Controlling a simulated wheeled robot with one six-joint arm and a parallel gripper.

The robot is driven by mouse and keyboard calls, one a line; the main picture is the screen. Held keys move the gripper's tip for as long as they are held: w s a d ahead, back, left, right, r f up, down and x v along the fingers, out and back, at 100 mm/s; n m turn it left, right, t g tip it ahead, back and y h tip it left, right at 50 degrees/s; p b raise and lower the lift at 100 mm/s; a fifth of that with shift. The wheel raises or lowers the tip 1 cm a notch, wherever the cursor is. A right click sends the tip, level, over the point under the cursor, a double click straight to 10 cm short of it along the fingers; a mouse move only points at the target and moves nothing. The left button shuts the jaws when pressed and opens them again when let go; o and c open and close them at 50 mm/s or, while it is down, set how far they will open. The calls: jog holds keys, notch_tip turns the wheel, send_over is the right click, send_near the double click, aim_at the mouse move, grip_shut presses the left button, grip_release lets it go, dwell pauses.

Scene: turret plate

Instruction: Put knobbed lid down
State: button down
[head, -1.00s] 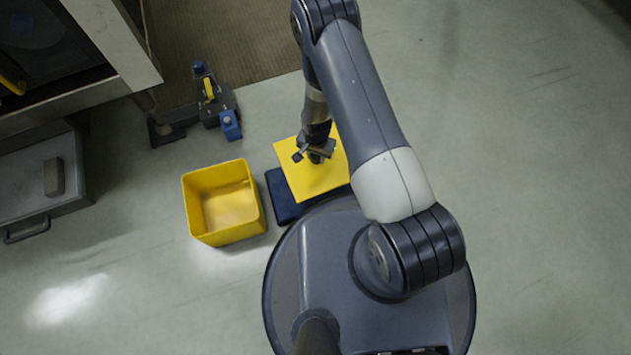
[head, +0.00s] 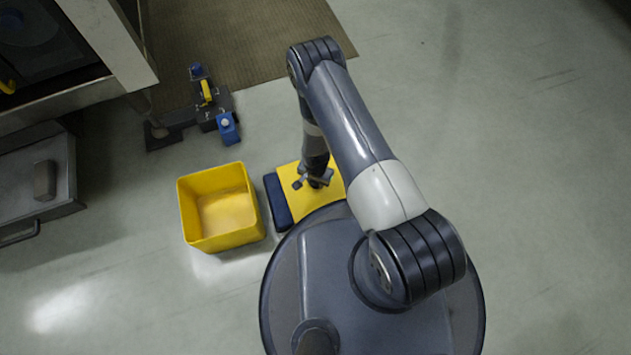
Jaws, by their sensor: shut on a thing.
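The knobbed lid (head: 302,207) is a flat yellow square in the head view, just above my base in the picture. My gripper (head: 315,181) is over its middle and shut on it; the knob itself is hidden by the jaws. A dark blue block or pad (head: 278,203) shows along the lid's left edge, partly under it. I cannot tell whether the lid touches it or hangs above it. My arm and base hide the lid's right and near parts.
An open, empty yellow bin (head: 220,207) stands on the floor left of the lid. A dark fixture with blue and yellow parts (head: 210,112) is behind it. A grey metal case (head: 45,180) and a cabinet are at far left. Floor at right is clear.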

jog(key=shift+r, duration=0.1)
jog(key=c, duration=1.1)
grip_release()
jog(key=shift+o, duration=0.2)
notch_tip(320, 180, up, 12)
jog(key=p, duration=0.4)
notch_tip(320, 180, down, 13)
jog(key=b, duration=0.4)
jog(key=shift+r, duration=0.1)
jog(key=shift+r+p, duration=0.75)
jog(key=shift+r, duration=1.35)
